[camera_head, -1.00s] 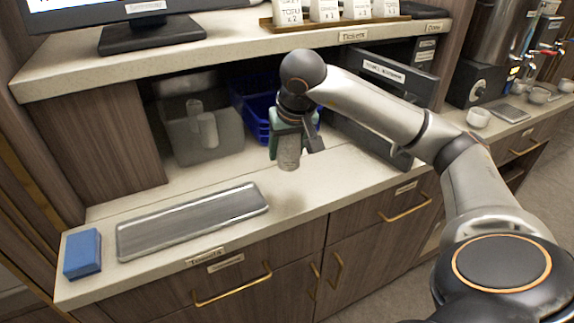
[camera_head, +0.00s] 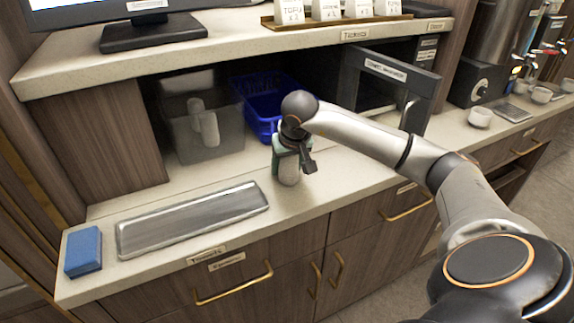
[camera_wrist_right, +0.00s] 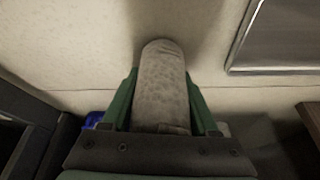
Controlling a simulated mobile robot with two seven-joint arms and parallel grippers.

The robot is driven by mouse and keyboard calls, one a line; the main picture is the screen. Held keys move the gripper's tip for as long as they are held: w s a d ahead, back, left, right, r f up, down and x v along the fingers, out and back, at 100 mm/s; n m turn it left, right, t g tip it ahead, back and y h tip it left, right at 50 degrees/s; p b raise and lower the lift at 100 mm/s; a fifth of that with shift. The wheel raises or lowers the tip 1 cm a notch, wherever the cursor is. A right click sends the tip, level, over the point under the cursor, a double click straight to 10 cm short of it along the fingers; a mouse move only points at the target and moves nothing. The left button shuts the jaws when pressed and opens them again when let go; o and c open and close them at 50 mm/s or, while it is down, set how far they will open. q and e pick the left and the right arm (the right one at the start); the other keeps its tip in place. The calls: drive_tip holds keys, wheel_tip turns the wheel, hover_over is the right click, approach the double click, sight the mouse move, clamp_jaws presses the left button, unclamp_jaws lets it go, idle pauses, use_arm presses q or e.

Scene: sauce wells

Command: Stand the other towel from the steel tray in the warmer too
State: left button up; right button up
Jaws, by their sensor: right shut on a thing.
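My right gripper (camera_head: 290,160) is shut on a rolled pale grey towel (camera_head: 289,174), which points down over the counter. Whether its lower end touches the counter is unclear. In the right wrist view the towel (camera_wrist_right: 160,90) sits between the two green fingers (camera_wrist_right: 160,112). The steel tray (camera_head: 190,220) lies empty on the counter to the left of the gripper; its corner shows in the right wrist view (camera_wrist_right: 290,40). The warmer's labelled door (camera_head: 420,95) stands open to the right, behind my arm. The warmer's inside is mostly hidden. My left gripper is not in view.
A blue block (camera_head: 83,251) lies left of the tray. A clear bin (camera_head: 185,140) holding pale objects and a blue basket (camera_head: 262,110) stand under the shelf (camera_head: 230,52). Cups (camera_head: 480,117) stand at the right.

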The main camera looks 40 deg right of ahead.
drive_tip(key=shift+f, duration=0.1)
drive_tip(key=o, duration=1.4)
drive_tip(key=shift+c, duration=0.2)
